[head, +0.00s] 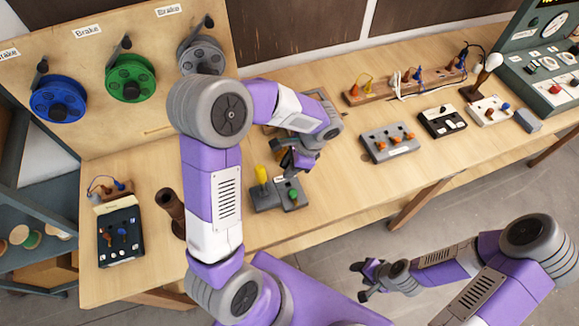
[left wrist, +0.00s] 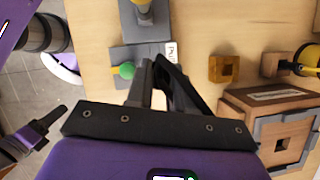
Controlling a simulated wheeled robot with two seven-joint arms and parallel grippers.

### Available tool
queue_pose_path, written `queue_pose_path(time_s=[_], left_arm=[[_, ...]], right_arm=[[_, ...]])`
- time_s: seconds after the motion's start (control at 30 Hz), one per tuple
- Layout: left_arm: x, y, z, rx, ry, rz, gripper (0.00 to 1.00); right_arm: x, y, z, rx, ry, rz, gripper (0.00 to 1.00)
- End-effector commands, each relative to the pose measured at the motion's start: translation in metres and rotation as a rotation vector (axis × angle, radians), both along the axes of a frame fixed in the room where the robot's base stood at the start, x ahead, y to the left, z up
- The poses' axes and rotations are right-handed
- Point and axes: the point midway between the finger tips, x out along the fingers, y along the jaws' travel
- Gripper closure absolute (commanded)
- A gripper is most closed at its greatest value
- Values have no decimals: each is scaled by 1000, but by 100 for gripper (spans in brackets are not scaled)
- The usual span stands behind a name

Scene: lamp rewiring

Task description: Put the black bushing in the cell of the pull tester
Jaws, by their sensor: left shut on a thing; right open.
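The pull tester (head: 268,200) is a grey base with a yellow post and a green button, standing near the table's front edge. It also shows at the top of the left wrist view (left wrist: 119,55), with a white label. My left gripper (head: 292,163) is just above and behind the tester. In the left wrist view my left gripper's fingers (left wrist: 162,75) are close together beside the label. What they hold is dark and nearly hidden between the black fingers; I take it to be the black bushing. My right gripper (head: 367,281) is open and empty, off the table's front.
A small brass block (left wrist: 223,68) and a wooden box (left wrist: 275,105) lie right of the left gripper. A dark brown tube (head: 171,208) and a black control box (head: 120,235) stand at left. Grey (head: 390,142) and black (head: 442,121) switch boxes stand at right.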

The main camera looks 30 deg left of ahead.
Motion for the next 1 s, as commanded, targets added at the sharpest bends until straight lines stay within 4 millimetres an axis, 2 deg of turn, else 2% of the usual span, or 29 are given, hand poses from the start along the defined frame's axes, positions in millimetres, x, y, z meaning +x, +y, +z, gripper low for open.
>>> queue_pose_path(time_s=[0.6, 1.0], left_arm=[[0, 0, -49, 0, 0, -1, 100], [0, 0, -54, -1, 0, -1, 100]], right_arm=[[0, 0, -41, 0, 0, 0, 48], [0, 0, -43, 0, 0, 0, 48]])
